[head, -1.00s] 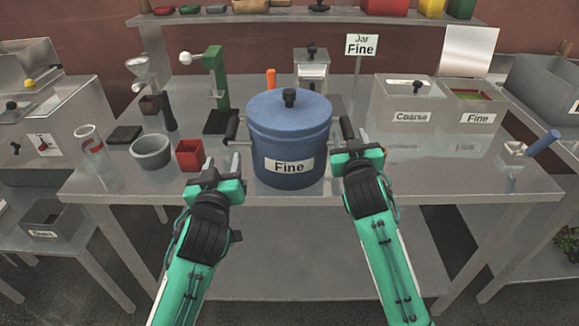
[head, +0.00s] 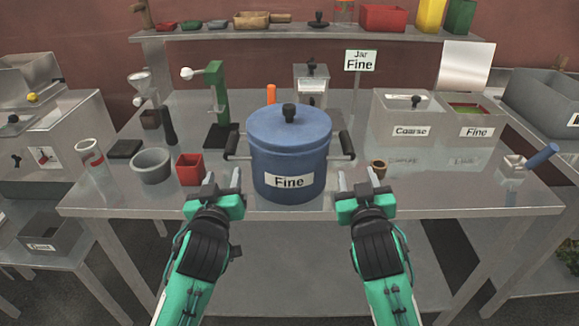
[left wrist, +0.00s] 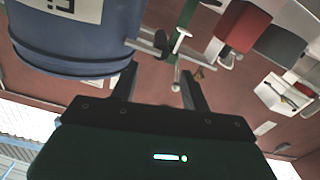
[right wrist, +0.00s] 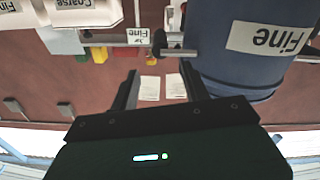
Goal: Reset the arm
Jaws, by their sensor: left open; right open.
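My left gripper (head: 222,184) is open and empty, at the table's front edge, left of the blue jar labelled Fine (head: 289,150). My right gripper (head: 357,181) is open and empty, right of the jar. The jar stands upright with its lid on and a black handle on each side. Neither gripper touches it. The jar fills the upper left of the left wrist view (left wrist: 75,35) and the upper right of the right wrist view (right wrist: 240,60). In both wrist views the gap between the fingers is empty.
A red box (head: 190,170) and grey bowl (head: 151,160) stand left of the jar, near my left gripper. A small brown cup (head: 379,168) stands just beyond my right gripper. The Coarse and Fine bins (head: 433,130) stand at the right. Room above the table's front edge is clear.

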